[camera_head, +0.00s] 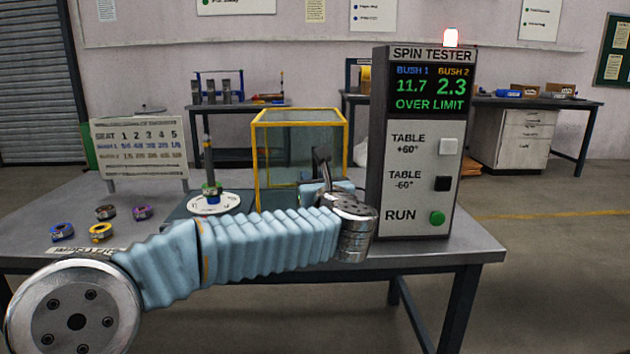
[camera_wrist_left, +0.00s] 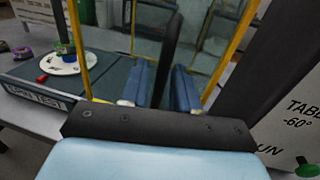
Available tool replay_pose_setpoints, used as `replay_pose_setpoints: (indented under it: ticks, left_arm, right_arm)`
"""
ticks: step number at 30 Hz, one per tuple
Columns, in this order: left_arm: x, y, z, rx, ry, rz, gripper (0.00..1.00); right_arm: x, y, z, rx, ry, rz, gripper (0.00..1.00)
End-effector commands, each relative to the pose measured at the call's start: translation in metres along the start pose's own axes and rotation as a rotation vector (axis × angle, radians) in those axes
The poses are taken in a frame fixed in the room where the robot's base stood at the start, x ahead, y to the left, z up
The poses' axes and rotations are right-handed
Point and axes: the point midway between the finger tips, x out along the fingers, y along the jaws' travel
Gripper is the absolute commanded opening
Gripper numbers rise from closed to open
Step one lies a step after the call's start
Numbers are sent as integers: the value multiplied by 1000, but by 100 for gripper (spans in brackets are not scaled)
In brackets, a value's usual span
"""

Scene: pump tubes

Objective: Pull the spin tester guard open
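The spin tester guard is a clear box with a yellow frame (camera_head: 347,140), standing on the bench left of the spin tester panel (camera_head: 378,120). Its yellow posts also show in the left wrist view (camera_wrist_left: 76,40). A dark upright handle (camera_wrist_left: 170,45) stands on its near face. In the head view my left wrist partly hides the handle and fingers. The white turntable (camera_head: 230,203) with an upright tube (camera_head: 209,160) stands outside the frame, to its left.
Several coloured rings (camera_head: 101,232) lie on the bench at left, before a seat chart (camera_head: 140,150).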

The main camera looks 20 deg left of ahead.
Motion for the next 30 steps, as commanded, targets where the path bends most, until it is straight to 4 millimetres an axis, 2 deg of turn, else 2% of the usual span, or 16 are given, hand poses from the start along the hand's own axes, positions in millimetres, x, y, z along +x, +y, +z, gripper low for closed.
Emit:
replay_pose_setpoints:
  ticks: [5,12,18,23,30]
  left_arm:
    - [-27,-1,0,-1,-3,-4,30]
    - [-86,-1,-1,-1,-3,-5,30]
    - [-122,0,0,-1,-1,-2,30]
    - [-135,0,0,0,0,-2,30]
    - [-136,0,0,0,0,-1,30]
  right_arm:
    - [5,1,0,0,-1,-1,0]
    - [11,3,1,-1,-3,-2,0]
    - [14,4,1,-1,-4,-3,0]
    - [14,4,1,-1,-4,-3,0]
    - [14,4,1,-1,-4,-4,0]
